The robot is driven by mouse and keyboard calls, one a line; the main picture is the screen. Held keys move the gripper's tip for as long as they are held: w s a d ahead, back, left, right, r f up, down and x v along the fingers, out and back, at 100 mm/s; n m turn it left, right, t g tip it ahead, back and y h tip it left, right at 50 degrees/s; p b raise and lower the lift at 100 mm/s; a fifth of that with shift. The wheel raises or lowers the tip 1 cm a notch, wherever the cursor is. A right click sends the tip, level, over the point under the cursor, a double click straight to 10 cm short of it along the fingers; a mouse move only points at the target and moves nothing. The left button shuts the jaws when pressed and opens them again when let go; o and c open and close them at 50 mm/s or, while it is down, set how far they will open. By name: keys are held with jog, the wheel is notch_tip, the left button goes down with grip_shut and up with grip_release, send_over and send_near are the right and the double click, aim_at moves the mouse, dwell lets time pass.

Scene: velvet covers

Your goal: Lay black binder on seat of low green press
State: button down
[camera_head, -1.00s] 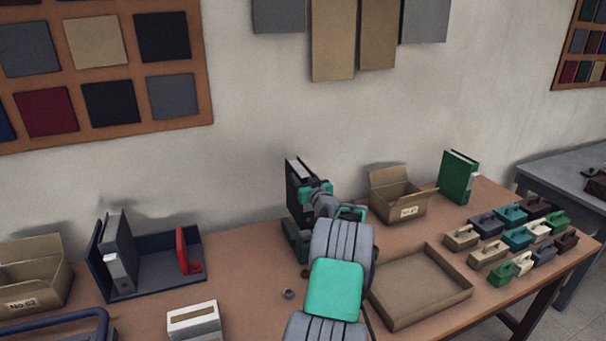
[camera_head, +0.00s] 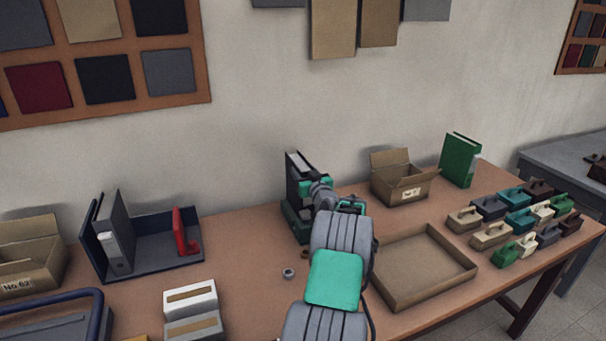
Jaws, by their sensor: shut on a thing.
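A black binder (camera_head: 291,178) with pale pages stands upright at the back middle of the table. My gripper (camera_head: 308,185), with teal parts, is shut on its right side, and my arm partly hides it. The low dark green press (camera_head: 294,222) is directly below the binder. My arm covers its right part, and its seat is hidden. I cannot tell whether the binder's lower edge touches the press.
A cardboard box (camera_head: 402,186) and an upright green binder (camera_head: 460,160) stand to the right. An empty shallow tray (camera_head: 470,268) lies in front of them, with several coloured handled blocks (camera_head: 519,220) beyond. A navy holder (camera_head: 160,262) is left. A small ring (camera_head: 288,273) lies in front of the press.

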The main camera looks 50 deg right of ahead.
jog(key=shift+r, duration=0.15)
jog(key=c, duration=0.6)
grip_release()
jog(key=shift+f, duration=0.25)
jog(key=shift+s+a, duration=0.15)
jog(key=shift+s, duration=0.15)
jog(key=b+v, duration=0.2)
jog(key=v, duration=0.5)
jog(key=shift+s+r, duration=0.1)
jog(key=shift+s, duration=0.05)
